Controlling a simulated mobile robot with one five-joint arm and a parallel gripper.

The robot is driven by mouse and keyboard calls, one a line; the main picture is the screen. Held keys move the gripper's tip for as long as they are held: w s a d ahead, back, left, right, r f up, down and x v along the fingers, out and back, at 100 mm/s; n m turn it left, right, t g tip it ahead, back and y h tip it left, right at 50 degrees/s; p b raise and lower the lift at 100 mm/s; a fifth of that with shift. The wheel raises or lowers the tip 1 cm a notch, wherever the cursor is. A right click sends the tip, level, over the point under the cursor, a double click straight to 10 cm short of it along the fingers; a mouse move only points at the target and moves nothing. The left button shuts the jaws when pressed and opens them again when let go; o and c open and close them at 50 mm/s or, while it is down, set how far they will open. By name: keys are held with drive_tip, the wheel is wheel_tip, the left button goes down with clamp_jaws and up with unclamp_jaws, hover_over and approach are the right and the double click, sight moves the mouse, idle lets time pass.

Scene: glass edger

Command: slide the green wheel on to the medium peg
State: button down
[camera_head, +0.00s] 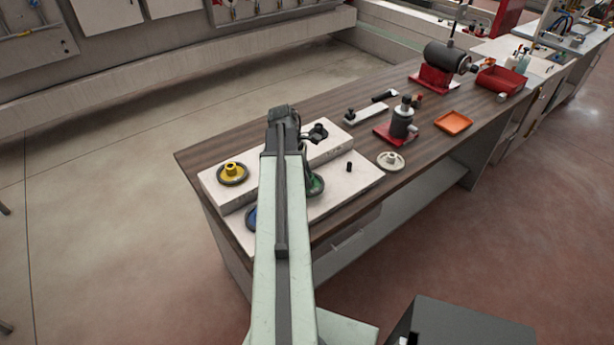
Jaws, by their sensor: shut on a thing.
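The green wheel (317,186) shows just right of my arm, low over the white board; part of it is hidden behind the arm. My gripper (309,172) is at the green wheel, shut on it, with the fingers mostly hidden. I cannot tell whether the wheel touches the board. A short dark bare peg (349,166) stands upright on the white board (345,187), right of the green wheel and apart from it. Only this bare peg is clear, and I cannot tell its size from the others.
A yellow wheel (232,171) sits on the raised white step at left. A blue wheel (250,217) is partly behind my arm. A beige wheel (390,160) lies right of the board. A red-based device (402,122) and an orange tray (453,122) stand farther right.

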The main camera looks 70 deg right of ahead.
drive_tip(key=shift+f+b, duration=1.65)
drive_tip(key=shift+f, duration=0.1)
drive_tip(key=c, duration=0.9)
unclamp_jaws()
drive_tip(key=shift+r, duration=0.1)
drive_tip(key=shift+o, duration=0.2)
drive_tip(key=p+v, duration=0.7)
drive_tip(key=v, duration=0.1)
drive_tip(key=shift+p, duration=0.4)
